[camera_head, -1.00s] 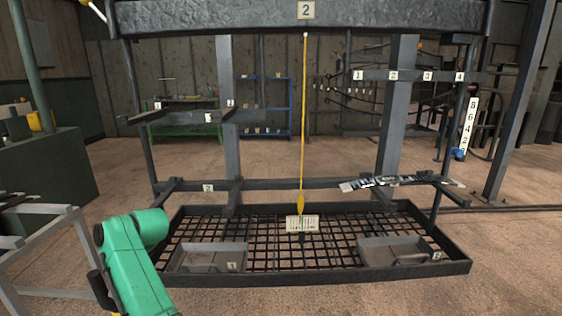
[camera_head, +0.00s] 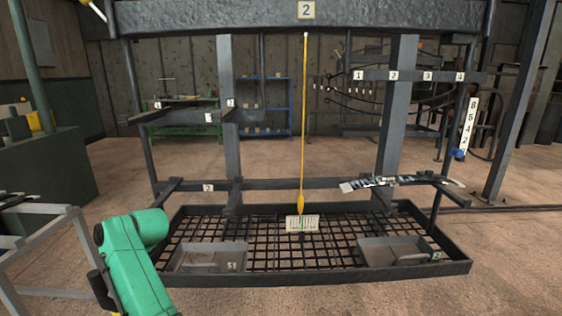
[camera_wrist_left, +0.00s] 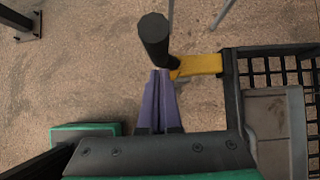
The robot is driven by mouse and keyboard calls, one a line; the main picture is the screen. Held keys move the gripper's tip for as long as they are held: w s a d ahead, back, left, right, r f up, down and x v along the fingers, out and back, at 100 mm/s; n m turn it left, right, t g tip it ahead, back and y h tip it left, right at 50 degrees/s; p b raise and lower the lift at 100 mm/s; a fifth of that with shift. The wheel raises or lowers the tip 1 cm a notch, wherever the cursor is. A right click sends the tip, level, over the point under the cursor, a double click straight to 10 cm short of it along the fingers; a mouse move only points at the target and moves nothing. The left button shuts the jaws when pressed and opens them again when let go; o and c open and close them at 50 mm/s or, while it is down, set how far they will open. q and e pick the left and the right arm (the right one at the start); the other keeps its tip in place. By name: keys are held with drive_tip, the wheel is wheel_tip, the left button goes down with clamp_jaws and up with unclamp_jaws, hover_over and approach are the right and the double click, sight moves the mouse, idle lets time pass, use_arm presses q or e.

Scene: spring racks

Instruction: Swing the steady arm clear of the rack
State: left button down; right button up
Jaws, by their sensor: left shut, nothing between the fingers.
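In the left wrist view, a black upright handle (camera_wrist_left: 155,38) stands with a short yellow bar (camera_wrist_left: 198,66) beside it. The bar runs from near the handle to the corner of the black rack tray (camera_wrist_left: 231,95); I take the bar and handle to be the steady arm. My left gripper (camera_wrist_left: 160,74), with purple fingers, is shut and empty. Its tips are right by the handle's lower end; I cannot tell whether they touch. In the head view, the rack's mesh tray (camera_head: 330,279) shows, and my green left arm covers its near left corner. My right gripper is in neither view.
A thin yellow rod (camera_head: 304,120) hangs from the rack's top beam (camera_head: 250,16) over a small white scale card (camera_head: 302,223). Grey pans (camera_head: 210,257) lie in the tray. A patterned strip (camera_head: 400,182) rests on the right bar. A grey stand (camera_head: 40,222) is at left.

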use_arm(q)
drive_tip(key=shift+d, duration=0.1)
idle(0.5)
drive_tip(key=d+b, duration=0.1)
drive_tip(key=d, duration=0.5)
drive_tip(key=shift+b, duration=0.3)
drive_tip(key=shift+d, duration=0.1)
